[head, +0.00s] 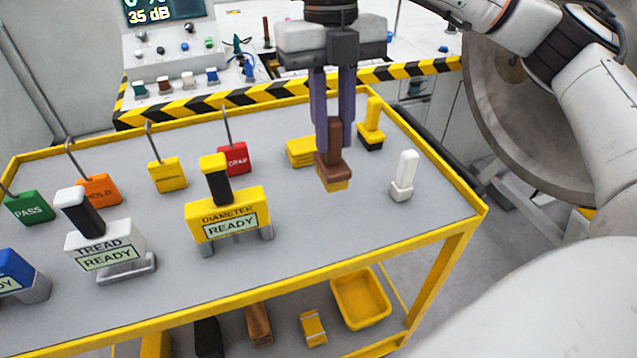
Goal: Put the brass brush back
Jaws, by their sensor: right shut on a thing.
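The brass brush (334,172) has a brown upright handle and brown block with yellow bristles below. My right gripper (335,135) comes down from above with two purple fingers and is shut on its handle. The brush is upright over the right part of the grey cart top (330,225). I cannot tell whether its bristles touch the surface. A yellow block (299,152) lies just behind and left of it, partly hidden. My left gripper is not in view.
A yellow-handled brush with black bristles (372,126) stands behind right, a white brush (403,176) to the right. The DIAMETER gauge (228,212) and TREAD gauge (104,248) stand left, with coloured tags behind. A yellow bin (360,298) sits on the lower shelf.

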